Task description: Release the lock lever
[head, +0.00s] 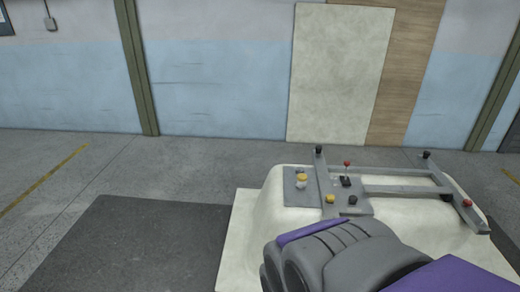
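A pale upturned bathtub shell (272,212) carries a grey metal frame (405,190) and a grey panel (297,190) on its top. A thin upright lever with a red knob (347,164) stands on a black base near the frame's middle. A second red knob (467,203) sits on the frame's right arm. I cannot tell for certain which of these is the lock lever. My grey and purple arm covers the front of the shell at the lower right, short of the upright lever. My gripper's fingers are not visible.
The panel holds a large yellow knob (302,180), a smaller yellow knob (330,199) and a black knob (352,199). Black knobs top the frame's far ends (319,149). A dark mat (140,245) lies left of the shell. Boards (340,70) lean on the wall behind.

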